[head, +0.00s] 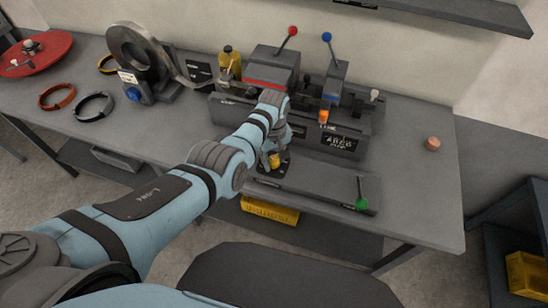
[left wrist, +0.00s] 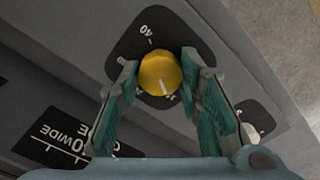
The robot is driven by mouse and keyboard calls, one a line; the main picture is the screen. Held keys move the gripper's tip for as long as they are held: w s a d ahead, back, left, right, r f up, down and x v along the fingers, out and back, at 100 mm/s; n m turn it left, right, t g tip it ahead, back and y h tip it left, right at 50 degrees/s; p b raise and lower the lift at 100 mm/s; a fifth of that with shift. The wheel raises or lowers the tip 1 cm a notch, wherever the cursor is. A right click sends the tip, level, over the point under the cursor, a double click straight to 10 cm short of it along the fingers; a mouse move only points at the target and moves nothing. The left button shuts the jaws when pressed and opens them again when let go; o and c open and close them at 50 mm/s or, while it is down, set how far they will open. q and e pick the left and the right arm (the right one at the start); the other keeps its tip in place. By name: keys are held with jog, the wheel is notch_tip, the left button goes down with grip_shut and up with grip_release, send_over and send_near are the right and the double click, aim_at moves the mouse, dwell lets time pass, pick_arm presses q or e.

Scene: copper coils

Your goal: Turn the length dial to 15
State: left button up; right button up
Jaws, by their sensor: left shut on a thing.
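The length dial is a yellow round knob (head: 274,160) on a dark plate at the front of the bench machine. In the left wrist view the knob (left wrist: 158,72) has a white pointer line at its lower edge, towards the gripper. A "40" shows on the dark dial plate (left wrist: 133,42); the mark by the pointer is too small to read. My left gripper (left wrist: 160,76) is shut on the knob, with one teal-padded finger on each side. It also shows in the head view (head: 269,153), reaching down to the dial. My right gripper is out of view.
The grey machine (head: 225,108) carries a red-knobbed lever (head: 292,31), a blue-knobbed lever (head: 327,37) and a green-knobbed handle (head: 361,204). A coil stand (head: 135,50) and loose rings (head: 93,106) lie left. The bench's right end is mostly clear, with a small copper-coloured piece (head: 433,143).

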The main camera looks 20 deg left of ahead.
aim_at(274, 160)
pick_arm(q)
jog(key=shift+w, duration=0.1)
jog(key=o, duration=1.2)
jog(key=shift+c, duration=0.2)
notch_tip(274, 160, up, 12)
